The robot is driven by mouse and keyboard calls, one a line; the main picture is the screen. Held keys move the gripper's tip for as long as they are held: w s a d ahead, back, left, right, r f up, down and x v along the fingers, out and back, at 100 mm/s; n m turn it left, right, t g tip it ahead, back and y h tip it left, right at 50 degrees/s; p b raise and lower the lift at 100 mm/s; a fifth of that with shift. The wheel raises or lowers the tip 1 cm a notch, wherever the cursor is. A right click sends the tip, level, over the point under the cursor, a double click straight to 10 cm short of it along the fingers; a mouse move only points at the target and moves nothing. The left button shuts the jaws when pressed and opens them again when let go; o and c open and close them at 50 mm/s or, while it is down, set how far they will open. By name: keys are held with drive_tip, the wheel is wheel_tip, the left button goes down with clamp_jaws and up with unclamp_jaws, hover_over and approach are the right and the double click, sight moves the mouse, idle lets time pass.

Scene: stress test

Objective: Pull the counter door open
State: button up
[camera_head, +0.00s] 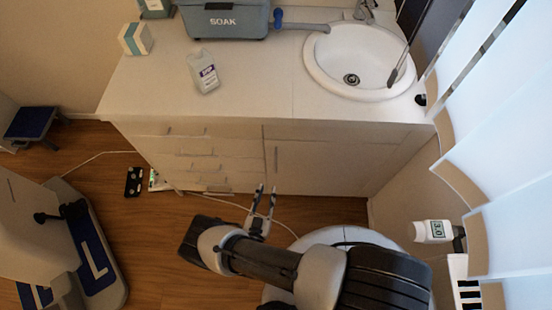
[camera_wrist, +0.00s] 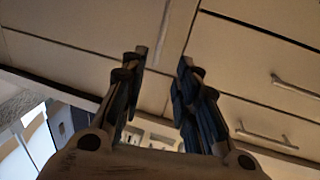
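The white counter (camera_head: 330,130) has a plain door (camera_head: 325,165) on its right side, with a thin upright handle (camera_head: 276,160) near the door's left edge. My gripper (camera_head: 268,188) is open in front of the counter, its fingertips near the lower end of that handle in the picture. In the wrist view, my gripper (camera_wrist: 162,62) shows two dark fingers apart, with counter front and a dark seam visible beyond them. I see nothing held between the fingers. The door appears shut.
Drawers with bar handles (camera_wrist: 297,86) lie beside the door. The counter top bears a sink (camera_head: 360,60), a SOAK box (camera_head: 225,18), and a white bottle (camera_head: 204,72). A pale cable (camera_head: 235,205) lies on the floor. A scale (camera_head: 90,250) stands left.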

drive_tip(key=b+x, duration=0.3)
drive_tip(key=x, duration=1.1)
drive_tip(key=shift+w+d, duration=0.1)
drive_tip(key=shift+w, duration=0.2)
clamp_jaws()
